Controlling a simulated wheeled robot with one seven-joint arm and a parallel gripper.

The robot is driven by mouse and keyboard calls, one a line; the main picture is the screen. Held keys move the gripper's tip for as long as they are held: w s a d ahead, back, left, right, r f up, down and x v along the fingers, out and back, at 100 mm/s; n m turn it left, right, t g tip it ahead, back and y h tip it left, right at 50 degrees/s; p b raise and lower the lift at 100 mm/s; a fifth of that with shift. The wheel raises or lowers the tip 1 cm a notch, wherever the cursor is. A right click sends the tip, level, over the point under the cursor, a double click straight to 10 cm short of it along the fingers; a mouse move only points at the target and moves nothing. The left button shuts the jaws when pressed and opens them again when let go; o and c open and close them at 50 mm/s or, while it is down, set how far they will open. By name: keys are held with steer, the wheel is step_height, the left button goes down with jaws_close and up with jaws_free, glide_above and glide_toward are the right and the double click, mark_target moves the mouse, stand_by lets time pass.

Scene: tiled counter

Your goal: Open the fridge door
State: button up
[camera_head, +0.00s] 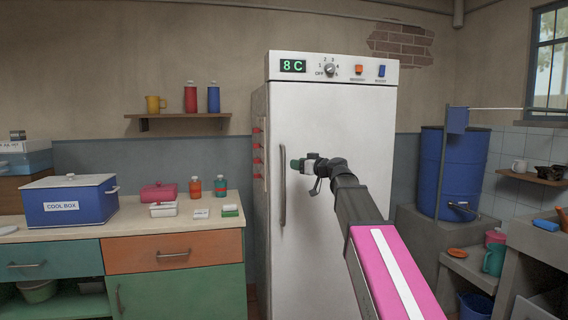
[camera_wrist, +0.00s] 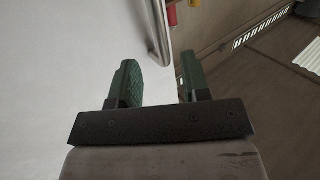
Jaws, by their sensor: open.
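The white fridge (camera_head: 335,115) stands upright in the middle of the head view, its door shut. A long vertical grey handle (camera_head: 282,185) runs along the door's left side. My gripper (camera_head: 297,165) is in front of the door, just right of the handle in the head view. In the wrist view my gripper (camera_wrist: 158,85) has its two green fingers apart with nothing between them. The handle (camera_wrist: 158,30) shows just beyond the fingertips, between their lines. The white door surface (camera_wrist: 60,70) fills the left of that view. I cannot tell whether a finger touches the door.
A counter (camera_head: 170,222) with a blue cool box (camera_head: 70,205) and small items stands left of the fridge. A blue barrel (camera_head: 452,170) stands on a ledge to the right. Red items (camera_head: 257,160) are on the fridge's left side. A wall shelf (camera_head: 180,116) holds bottles.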

steer(key=x, duration=0.8)
steer(key=shift+w+a, duration=0.1)
steer(key=shift+w, duration=0.05)
steer(key=shift+c, duration=0.2)
jaws_close()
